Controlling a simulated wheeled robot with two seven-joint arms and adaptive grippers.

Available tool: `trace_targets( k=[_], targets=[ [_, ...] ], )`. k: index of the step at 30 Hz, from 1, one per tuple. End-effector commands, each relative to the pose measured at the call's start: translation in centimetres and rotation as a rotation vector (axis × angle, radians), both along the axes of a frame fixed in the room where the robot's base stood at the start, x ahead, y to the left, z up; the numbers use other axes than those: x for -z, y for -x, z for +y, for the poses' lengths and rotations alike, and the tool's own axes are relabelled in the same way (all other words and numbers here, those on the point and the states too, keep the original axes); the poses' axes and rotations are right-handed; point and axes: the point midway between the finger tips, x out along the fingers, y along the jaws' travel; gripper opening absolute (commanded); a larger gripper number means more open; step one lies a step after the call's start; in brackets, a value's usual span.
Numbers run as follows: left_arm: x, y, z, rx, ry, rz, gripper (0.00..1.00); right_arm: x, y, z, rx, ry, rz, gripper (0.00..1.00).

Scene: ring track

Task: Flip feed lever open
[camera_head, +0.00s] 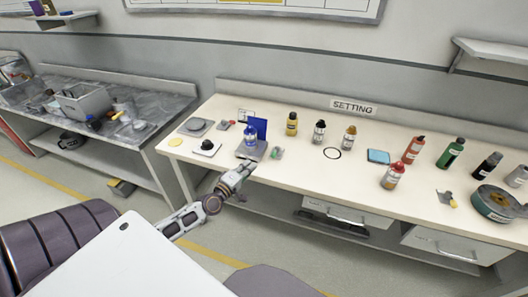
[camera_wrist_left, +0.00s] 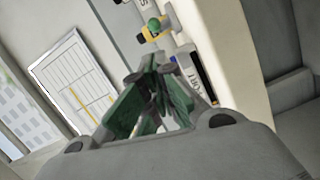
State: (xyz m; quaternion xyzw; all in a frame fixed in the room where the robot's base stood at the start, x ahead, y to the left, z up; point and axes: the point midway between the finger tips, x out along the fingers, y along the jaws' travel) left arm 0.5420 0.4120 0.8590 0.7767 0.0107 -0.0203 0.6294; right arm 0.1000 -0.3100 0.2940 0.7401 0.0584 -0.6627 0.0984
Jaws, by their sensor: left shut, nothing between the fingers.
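I cannot tell for sure whether this is the feed lever. In the left wrist view the fingers (camera_wrist_left: 158,68) are together with nothing held. Beyond their tips shows a green ball knob (camera_wrist_left: 154,23) beside a yellow piece. My right gripper is not in view.
A black-knobbed plate (camera_head: 207,147) is left of the gripper. Drawers (camera_head: 346,215) hang below. The bench's front middle is clear.

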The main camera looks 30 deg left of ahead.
Motion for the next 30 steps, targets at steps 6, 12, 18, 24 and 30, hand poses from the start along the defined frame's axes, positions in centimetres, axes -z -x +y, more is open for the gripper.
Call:
trace_targets(
  k=[6,12,18,24,30],
  targets=[
    [0.2,0.2,0.0,-0.006,0.020,0.003,0.00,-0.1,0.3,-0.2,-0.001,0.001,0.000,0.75],
    [0.2,0.2,-0.1,-0.006,0.019,0.003,0.00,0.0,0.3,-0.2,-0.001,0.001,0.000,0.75],
    [0.1,0.0,-0.1,-0.006,0.018,0.003,0.00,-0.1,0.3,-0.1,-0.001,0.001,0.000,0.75],
    [0.2,-0.6,0.0,-0.006,0.018,0.002,0.00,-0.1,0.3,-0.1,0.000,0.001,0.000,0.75],
    [0.2,-1.7,-0.1,-0.005,0.019,0.002,0.00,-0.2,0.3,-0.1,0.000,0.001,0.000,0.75]
  ],
)
